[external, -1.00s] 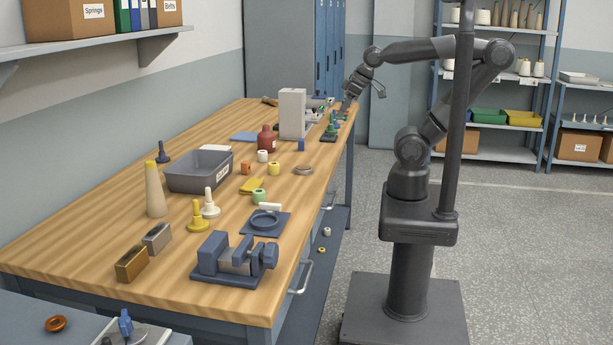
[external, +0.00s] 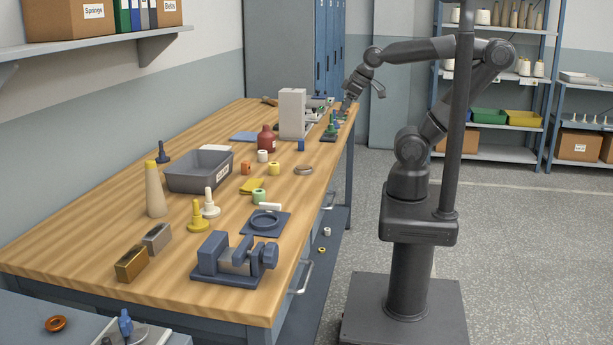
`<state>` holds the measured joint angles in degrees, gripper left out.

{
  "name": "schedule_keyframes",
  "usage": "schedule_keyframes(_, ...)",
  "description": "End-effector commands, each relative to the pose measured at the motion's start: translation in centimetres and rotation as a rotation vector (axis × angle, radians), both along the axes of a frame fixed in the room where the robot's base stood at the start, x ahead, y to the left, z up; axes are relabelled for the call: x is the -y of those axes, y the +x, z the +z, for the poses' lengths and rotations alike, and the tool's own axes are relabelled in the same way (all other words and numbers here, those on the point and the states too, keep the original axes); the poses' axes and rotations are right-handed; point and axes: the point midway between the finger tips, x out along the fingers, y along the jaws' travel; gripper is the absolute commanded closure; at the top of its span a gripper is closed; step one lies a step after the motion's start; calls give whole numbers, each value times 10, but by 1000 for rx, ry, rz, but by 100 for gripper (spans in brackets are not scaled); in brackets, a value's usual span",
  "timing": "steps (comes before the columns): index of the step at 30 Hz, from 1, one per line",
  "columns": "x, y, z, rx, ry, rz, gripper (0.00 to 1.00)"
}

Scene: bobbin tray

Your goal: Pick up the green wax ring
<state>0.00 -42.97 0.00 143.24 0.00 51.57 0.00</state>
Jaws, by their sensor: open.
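A short pale-green ring-shaped piece (external: 259,196) stands on the wooden workbench, near a yellow pad and a white block. It looks like a green wax ring, but small green pieces (external: 331,128) also stand on a dark base at the far end of the bench, and I cannot tell whether one of them is a ring. My gripper (external: 346,104) is open, pointing down over the far right end of the bench, close beyond those green pieces. It is small in the view, and what lies between its fingertips is hard to make out.
A grey bin (external: 199,172), a red-brown bottle (external: 267,141) and a white box-shaped unit (external: 292,113) stand on the workbench (external: 110,240). A blue vise (external: 235,260) and a dark tray with a ring (external: 265,223) are at the near right. Bare wood lies at the near left.

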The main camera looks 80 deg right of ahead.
Motion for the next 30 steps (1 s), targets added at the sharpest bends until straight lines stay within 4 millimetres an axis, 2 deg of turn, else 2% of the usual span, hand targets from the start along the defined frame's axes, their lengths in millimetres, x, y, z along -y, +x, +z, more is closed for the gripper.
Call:
schedule_keyframes(1, 0, 0, 0, 0, 0, 0, 55)
schedule_keyframes(7, 0, 0, 0, 0, 0, 0, 39)
schedule_keyframes(17, -3, 6, 3, -11, -21, 48, 39)
schedule_keyframes(23, -25, 42, 11, -73, -143, 336, 39)
schedule_keyframes(30, -71, 99, 12, -151, -314, 816, 39)
